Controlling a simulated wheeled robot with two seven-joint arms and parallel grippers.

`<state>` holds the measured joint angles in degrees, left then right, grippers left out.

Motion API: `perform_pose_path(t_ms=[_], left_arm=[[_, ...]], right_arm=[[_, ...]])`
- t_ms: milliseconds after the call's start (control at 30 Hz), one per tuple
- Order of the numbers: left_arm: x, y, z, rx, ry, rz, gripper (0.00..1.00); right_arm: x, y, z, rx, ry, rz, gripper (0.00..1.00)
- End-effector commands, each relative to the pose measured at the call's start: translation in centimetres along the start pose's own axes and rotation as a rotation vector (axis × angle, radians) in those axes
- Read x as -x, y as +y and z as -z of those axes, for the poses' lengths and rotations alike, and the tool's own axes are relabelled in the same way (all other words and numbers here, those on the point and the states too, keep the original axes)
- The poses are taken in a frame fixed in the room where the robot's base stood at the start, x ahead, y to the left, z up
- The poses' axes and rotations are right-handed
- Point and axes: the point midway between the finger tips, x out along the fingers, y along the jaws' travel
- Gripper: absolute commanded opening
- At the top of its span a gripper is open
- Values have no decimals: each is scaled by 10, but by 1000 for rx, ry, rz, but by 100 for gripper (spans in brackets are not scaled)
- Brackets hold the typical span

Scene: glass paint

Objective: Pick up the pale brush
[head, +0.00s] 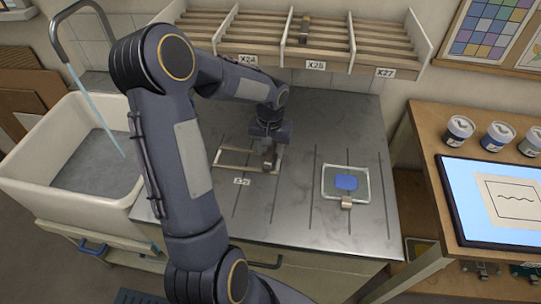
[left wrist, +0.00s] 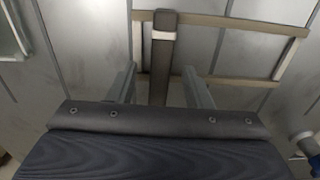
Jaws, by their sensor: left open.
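My left gripper (head: 268,150) reaches down over the pale frame (head: 232,151) on the grey metal bench. In the left wrist view, its two fingers (left wrist: 158,88) stand apart. A long dark bar with a pale band (left wrist: 161,62) lies between them, with a visible gap on each side. It may be the brush, but its colour there is grey-brown and I cannot be sure. The pale frame also shows in the left wrist view (left wrist: 225,20), behind the bar. In the head view the gripper hides most of the bar. My right gripper is not in view.
A glass tray (head: 328,190) with a blue patch (head: 346,183) lies right of the frame, with a small tan block (head: 347,202) at its front edge. A slatted rack (head: 330,45) stands behind. A sink (head: 30,150) is left; paint jars (head: 459,131) and a screen (head: 470,190) are right.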

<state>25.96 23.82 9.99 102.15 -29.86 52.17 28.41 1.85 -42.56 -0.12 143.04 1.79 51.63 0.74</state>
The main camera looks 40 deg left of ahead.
Motion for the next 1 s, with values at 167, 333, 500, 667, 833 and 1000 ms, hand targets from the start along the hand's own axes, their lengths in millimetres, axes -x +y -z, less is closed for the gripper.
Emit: perform_pose_path(t_ms=[167, 333, 500, 667, 833, 1000], left_arm=[[1, 0, 0, 0, 0, 0, 27], [1, 0, 0, 0, 0, 0, 5], [1, 0, 0, 0, 0, 0, 0], [2, 0, 0, 0, 1, 0, 0], [13, 0, 0, 0, 1, 0, 0], [40, 0, 1, 0, 3, 0, 0]], right_arm=[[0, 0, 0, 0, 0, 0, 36], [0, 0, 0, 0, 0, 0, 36], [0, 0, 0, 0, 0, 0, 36], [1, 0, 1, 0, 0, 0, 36], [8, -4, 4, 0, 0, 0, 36], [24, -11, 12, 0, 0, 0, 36]])
